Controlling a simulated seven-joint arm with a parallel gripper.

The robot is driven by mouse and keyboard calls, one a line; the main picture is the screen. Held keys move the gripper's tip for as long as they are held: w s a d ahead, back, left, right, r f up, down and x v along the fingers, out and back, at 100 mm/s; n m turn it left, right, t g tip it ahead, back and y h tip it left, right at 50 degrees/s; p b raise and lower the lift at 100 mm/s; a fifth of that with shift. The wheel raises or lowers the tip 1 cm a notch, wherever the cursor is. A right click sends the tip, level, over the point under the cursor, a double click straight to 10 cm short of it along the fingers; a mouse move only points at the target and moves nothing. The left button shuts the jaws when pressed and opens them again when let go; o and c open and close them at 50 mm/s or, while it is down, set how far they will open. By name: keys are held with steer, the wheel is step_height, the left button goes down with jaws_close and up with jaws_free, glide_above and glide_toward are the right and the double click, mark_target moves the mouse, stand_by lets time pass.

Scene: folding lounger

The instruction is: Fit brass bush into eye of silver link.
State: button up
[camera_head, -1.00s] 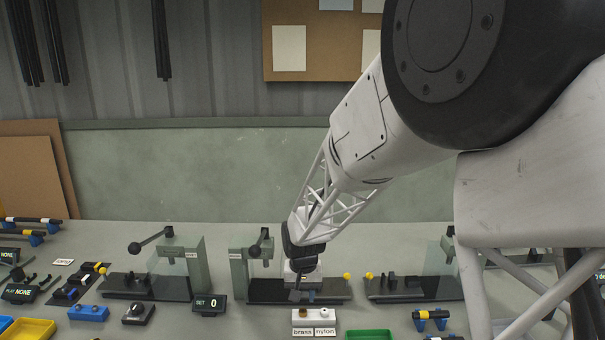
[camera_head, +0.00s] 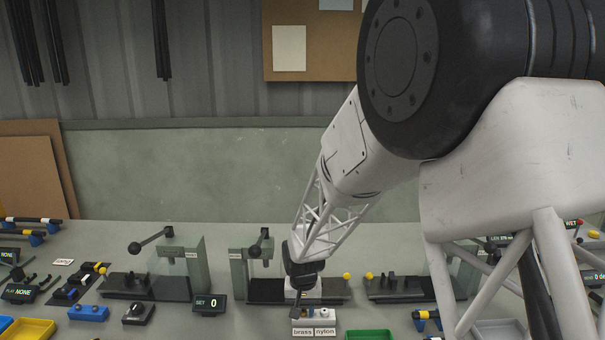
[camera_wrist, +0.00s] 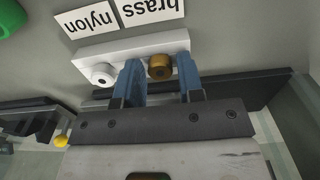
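The brass bush (camera_wrist: 160,69) stands on a white block (camera_wrist: 120,45) behind the "brass" card. A white nylon bush (camera_wrist: 103,75) stands beside it and also shows in the head view (camera_head: 324,313). My gripper (camera_wrist: 158,61) is open, with one blue finger on each side of the brass bush. I cannot tell whether the fingers touch it. In the head view my gripper (camera_head: 303,304) is over the left part of the white block (camera_head: 328,321) and hides most of the brass bush. I cannot make out the silver link.
A black-based fixture with a grey upright (camera_head: 238,270) and a yellow-knobbed end (camera_head: 346,276) stands just behind the block. Similar fixtures are at left (camera_head: 196,265) and right (camera_head: 400,290). A green tray (camera_head: 369,335) lies at front right. A display (camera_head: 210,304) reads SET 0.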

mark_target(303, 311)
jaws_close()
steer(key=shift+r, duration=0.7)
stand_by(1.3)
steer(key=shift+r, duration=1.05)
steer(key=shift+r, duration=0.8)
steer(key=w+d+r, duration=0.2)
steer(key=w+r, duration=0.4)
steer(key=w, duration=0.5)
steer(key=shift+r, duration=0.2)
